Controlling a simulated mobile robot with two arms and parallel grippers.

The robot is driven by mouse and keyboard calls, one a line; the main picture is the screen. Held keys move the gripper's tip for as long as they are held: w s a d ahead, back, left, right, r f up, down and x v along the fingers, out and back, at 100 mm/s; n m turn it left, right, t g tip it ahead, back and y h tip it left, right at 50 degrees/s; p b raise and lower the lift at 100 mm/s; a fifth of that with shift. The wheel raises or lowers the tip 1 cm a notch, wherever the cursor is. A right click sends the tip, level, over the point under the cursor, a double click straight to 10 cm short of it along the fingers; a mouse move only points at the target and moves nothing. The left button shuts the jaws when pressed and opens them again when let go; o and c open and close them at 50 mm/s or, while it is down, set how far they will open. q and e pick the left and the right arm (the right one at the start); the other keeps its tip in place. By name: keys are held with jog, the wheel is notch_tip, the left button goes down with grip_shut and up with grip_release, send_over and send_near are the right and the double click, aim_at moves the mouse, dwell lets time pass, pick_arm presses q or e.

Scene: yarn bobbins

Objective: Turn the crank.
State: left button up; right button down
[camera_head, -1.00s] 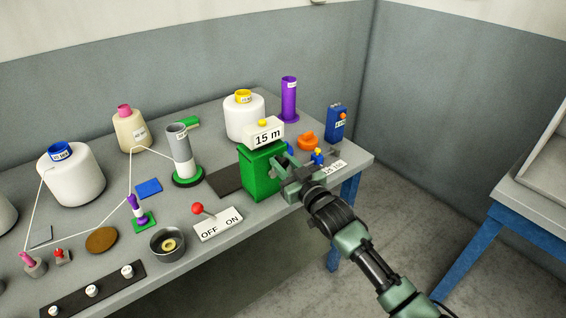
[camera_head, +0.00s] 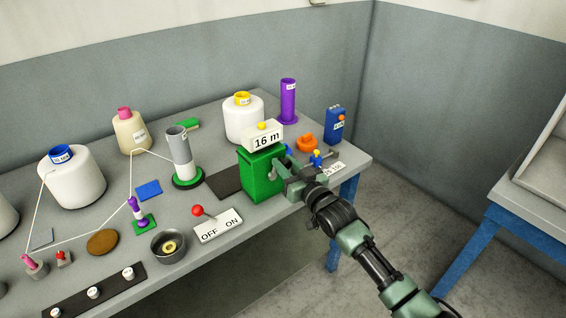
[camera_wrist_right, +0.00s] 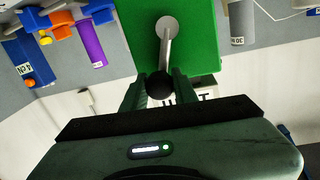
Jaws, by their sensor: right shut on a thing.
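The crank is on the right side of a green box (camera_head: 262,178) near the table's right end. A white display (camera_head: 266,141) on the box reads "16 m". In the right wrist view, the crank's metal arm (camera_wrist_right: 167,52) runs from a round hub on the green box face to a black knob (camera_wrist_right: 159,86). My right gripper (camera_head: 290,177) is beside the box; in the right wrist view its fingers (camera_wrist_right: 159,92) are shut on the black knob. In the head view the gripper hides most of the crank. My left gripper is not in view.
An OFF/ON switch with a red knob (camera_head: 198,211) stands left of the box. A blue box (camera_head: 334,123), an orange piece (camera_head: 307,143) and a purple tube (camera_head: 288,102) stand behind it. Free floor lies to the right of the table.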

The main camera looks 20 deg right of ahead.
jog(key=m, duration=0.1)
jog(key=d+m, duration=0.1)
jog(key=shift+w+d+f+m+g, duration=0.15)
jog(key=shift+w+f+m+g, duration=0.05)
jog(key=shift+f+m+g, duration=0.15)
jog(key=shift+w+d+f+m, duration=0.15)
jog(key=shift+d+f+m, duration=0.2)
jog(key=shift+m, duration=0.5)
jog(key=shift+w+d+f+m, duration=0.1)
jog(key=shift+d+f+m, duration=0.25)
jog(key=shift+m, duration=0.45)
jog(key=c, duration=1.1)
grip_release()
jog(key=v, duration=0.7)
jog(key=shift+s+b, duration=0.35)
jog(key=shift+d, duration=0.15)
